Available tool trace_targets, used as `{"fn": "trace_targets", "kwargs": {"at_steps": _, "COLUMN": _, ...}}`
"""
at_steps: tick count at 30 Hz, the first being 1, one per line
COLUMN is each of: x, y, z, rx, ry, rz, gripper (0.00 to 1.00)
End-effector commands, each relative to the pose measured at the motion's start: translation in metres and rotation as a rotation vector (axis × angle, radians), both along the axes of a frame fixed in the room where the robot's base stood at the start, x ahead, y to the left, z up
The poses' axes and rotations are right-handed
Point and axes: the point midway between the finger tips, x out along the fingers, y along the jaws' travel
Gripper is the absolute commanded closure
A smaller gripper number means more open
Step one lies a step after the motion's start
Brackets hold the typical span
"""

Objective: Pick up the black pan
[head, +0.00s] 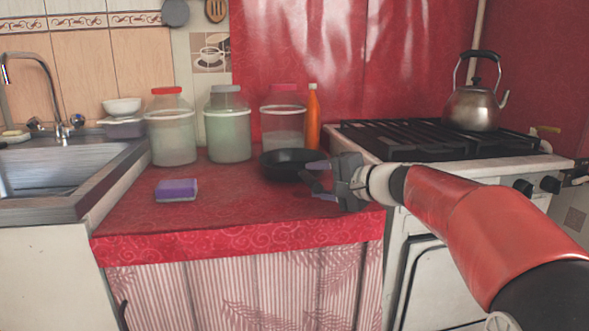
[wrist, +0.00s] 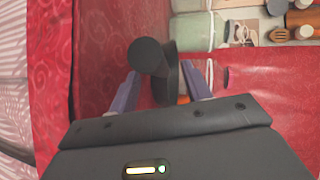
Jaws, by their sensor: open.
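The black pan (head: 286,163) sits on the red oilcloth counter in front of the jars. My gripper (head: 316,181) is at the pan's right side, with its two purple-grey fingers apart and pointing left towards it. In the wrist view, a dark part of the pan with a rounded end (wrist: 148,56) shows between the open fingers of my gripper (wrist: 160,74). I cannot tell whether either finger touches it. Much of the pan is hidden or foreshortened there.
Lidded jars (head: 228,124) and an orange bottle (head: 313,118) stand behind the pan. A purple sponge (head: 176,190) lies to the left. The stove (head: 419,140) with a kettle (head: 473,104) is at right, the sink (head: 62,168) at left. The front counter is clear.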

Motion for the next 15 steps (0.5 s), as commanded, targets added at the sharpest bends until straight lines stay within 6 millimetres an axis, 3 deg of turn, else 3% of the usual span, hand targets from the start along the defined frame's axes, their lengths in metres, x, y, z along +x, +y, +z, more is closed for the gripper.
{"fn": "trace_targets", "kwargs": {"at_steps": 3, "x": 0.0078, "y": 0.0111, "z": -0.0029, "rx": 0.000, "ry": 0.000, "rz": 0.001, "gripper": 0.51}}
{"fn": "trace_targets", "kwargs": {"at_steps": 9, "x": 0.0086, "y": 0.0116, "z": -0.0032, "rx": 0.000, "ry": 0.000, "rz": -0.001, "gripper": 0.51}}
{"fn": "trace_targets", "kwargs": {"at_steps": 15, "x": 0.0085, "y": 0.0114, "z": -0.0033, "rx": 0.000, "ry": 0.000, "rz": -0.001, "gripper": 0.76}}
